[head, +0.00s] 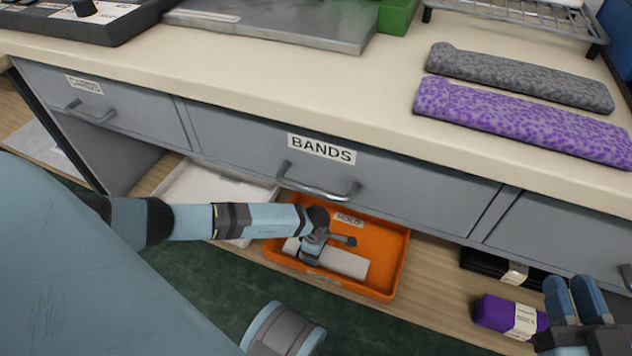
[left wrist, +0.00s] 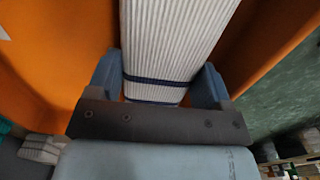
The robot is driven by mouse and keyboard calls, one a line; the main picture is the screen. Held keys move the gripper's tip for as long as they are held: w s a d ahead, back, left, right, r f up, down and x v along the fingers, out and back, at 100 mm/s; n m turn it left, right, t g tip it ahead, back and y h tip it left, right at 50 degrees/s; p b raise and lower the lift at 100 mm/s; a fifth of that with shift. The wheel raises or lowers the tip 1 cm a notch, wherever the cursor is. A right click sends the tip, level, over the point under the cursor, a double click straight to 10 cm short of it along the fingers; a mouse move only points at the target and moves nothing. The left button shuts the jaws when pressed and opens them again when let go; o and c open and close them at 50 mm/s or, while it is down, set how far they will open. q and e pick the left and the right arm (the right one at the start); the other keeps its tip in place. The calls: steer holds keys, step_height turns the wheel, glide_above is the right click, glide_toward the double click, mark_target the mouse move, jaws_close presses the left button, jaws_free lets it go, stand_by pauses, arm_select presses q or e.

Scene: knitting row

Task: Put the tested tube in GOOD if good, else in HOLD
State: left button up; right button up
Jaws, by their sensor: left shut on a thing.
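My left gripper (head: 322,250) is over the orange tray (head: 385,245) labelled HOLD, on the low shelf under the drawers. It is shut on a white ribbed tube (head: 345,263), which lies level within the tray's outline; I cannot tell if it touches the floor. In the left wrist view the tube (left wrist: 172,40) runs between the fingers, with dark blue bands across it. A white tray (head: 200,190) stands left of the orange one; its label is not readable. My right gripper (head: 574,298) is at the lower right, its fingers close together in the picture.
A purple speckled roll (head: 525,118) and a grey one (head: 520,77) lie on the bench top. The BANDS drawer (head: 400,190) is closed above the trays. A purple banded pack (head: 495,311) and a black one (head: 485,265) sit on the shelf at right.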

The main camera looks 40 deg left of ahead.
steer(key=shift+r, duration=0.35)
arm_select(q)
steer(key=shift+f, duration=0.1)
steer(key=o, duration=0.7)
arm_select(e)
steer(key=shift+s+f, duration=0.15)
arm_select(q)
steer(key=shift+r, duration=0.3)
step_height(320, 180, up, 3)
steer(key=shift+w+f+p, duration=0.1)
steer(key=shift+p, duration=1)
step_height(320, 180, up, 4)
steer(key=shift+f+p, duration=0.15)
steer(key=shift+p, duration=0.75)
steer(key=shift+r, duration=0.35)
arm_select(e)
steer(key=m, duration=0.1)
steer(key=s+a+m+g, duration=0.1)
steer(key=shift+s+f+m, duration=0.3)
steer(key=shift+m, duration=0.1)
